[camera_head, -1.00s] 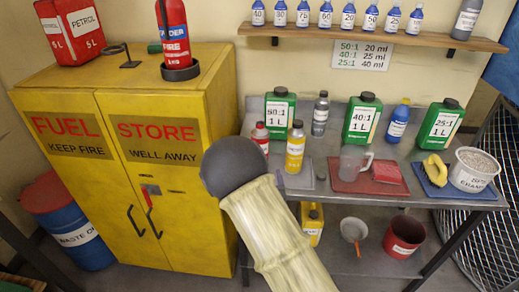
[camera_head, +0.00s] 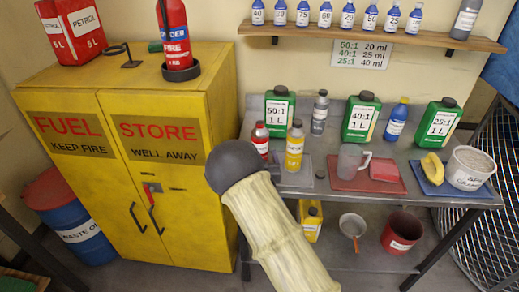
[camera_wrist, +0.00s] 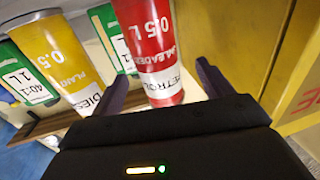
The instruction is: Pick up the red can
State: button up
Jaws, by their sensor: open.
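A red bottle-shaped can (camera_head: 261,139) labelled as petrol stands upright at the bench's left end, its lower part partly hidden by my arm. My gripper (camera_wrist: 162,88) is open, with one finger on each side of the can and narrow gaps visible. Another red can (camera_head: 72,30), boxy and marked PETROL 5 L, stands on top of the yellow cupboard.
A yellow bottle (camera_head: 294,147) stands close right of the small red can; it also shows in the wrist view (camera_wrist: 58,55). Green jugs (camera_head: 279,112) stand behind. The yellow fuel cupboard (camera_head: 185,215) is close on the left. A jug (camera_head: 350,161) stands on a red mat further right.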

aim_at(261, 127)
jog(key=w+p, duration=0.1)
jog(key=w, duration=0.3)
jog(key=shift+w+p, duration=0.3)
jog(key=shift+p, duration=0.1)
jog(key=shift+w+a, duration=0.15)
jog(key=shift+w, duration=0.2)
jog(key=c, duration=0.9)
jog(key=shift+a, duration=0.1)
jog(key=shift+c, duration=1.2)
jog(key=shift+s+a, duration=0.2)
jog(key=shift+w+d+r, duration=0.1)
jog(key=shift+d, duration=0.35)
jog(key=shift+a+r+b, duration=0.2)
jog(key=shift+r+b, duration=0.15)
jog(key=shift+r, duration=1.3)
jog(key=shift+r+b, duration=0.5)
jog(key=shift+r, duration=2.75)
